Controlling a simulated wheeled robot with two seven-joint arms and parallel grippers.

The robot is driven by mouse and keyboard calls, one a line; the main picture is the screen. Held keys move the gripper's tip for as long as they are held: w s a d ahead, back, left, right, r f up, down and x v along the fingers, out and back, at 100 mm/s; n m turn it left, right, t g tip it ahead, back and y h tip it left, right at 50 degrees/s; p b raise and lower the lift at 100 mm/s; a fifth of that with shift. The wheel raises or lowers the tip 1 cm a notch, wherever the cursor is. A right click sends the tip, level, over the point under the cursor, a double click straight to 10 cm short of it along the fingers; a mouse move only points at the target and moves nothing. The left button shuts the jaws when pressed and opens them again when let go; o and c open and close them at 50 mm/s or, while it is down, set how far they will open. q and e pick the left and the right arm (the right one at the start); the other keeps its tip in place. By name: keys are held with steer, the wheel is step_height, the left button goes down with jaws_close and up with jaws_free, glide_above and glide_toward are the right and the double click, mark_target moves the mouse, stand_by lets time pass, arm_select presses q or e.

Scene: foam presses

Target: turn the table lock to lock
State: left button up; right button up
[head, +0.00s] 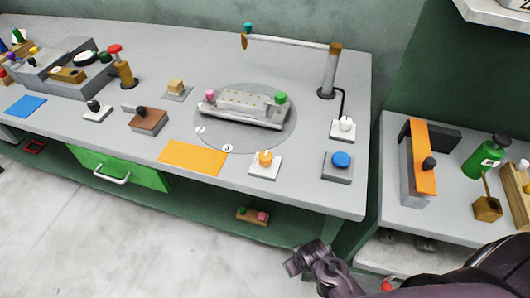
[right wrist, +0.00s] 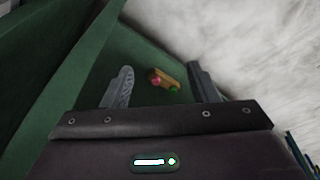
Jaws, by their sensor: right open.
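A round grey turntable (head: 232,138) with small numbered marks is set in the grey bench. A long pale fixture (head: 242,105) with a pink knob and a green knob at its ends lies on it. An orange knob on a white plate (head: 265,163) sits just off the turntable's front edge. It may be the table lock, but its setting is not readable. My right gripper (head: 305,258) is low in front of the bench, apart from the knob. In the right wrist view its fingers (right wrist: 161,86) are spread and empty. My left gripper is out of view.
A blue button (head: 341,160) and a white knob (head: 344,126) stand right of the turntable, near a grey post with an arm (head: 328,75). An orange mat (head: 193,158) lies left. A wooden block (head: 252,216) rests on the lower shelf. A side table (head: 390,205) stands right.

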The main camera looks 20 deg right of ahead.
steer(key=w+a+r+n+t+y+p, duration=0.1)
steer(key=w+a+r, duration=0.2)
steer(key=r, duration=0.8)
steer(key=w+a+r+n+t, duration=0.1)
steer(key=w+a+r+t, duration=0.1)
steer(key=r, duration=0.8)
steer(key=w+a+r+t+y+p, duration=0.1)
steer(key=w+a+r, duration=0.2)
steer(key=r, duration=0.8)
steer(key=w+a+r+n+t+y, duration=0.1)
steer(key=w+a+r+n+y, duration=0.3)
steer(key=a, duration=0.4)
steer(key=w+a+r+n+t+y, duration=0.1)
steer(key=a+r+n+t, duration=0.15)
steer(key=a+r, duration=0.45)
steer(key=s+a+r+n+g+y, duration=0.1)
steer(key=s+a+n+g+y, duration=0.15)
steer(key=a+n, duration=0.55)
steer(key=n+g+h, duration=0.4)
steer(key=g+h, duration=0.3)
steer(key=h, duration=0.3)
glide_above(266, 155)
step_height(266, 155, down, 5)
steer(key=shift+f, duration=0.2)
steer(key=shift+d+f, duration=0.1)
steer(key=shift+f, duration=0.05)
step_height(266, 155, down, 7)
steer(key=shift+f+p, duration=0.15)
steer(key=shift+p, duration=0.75)
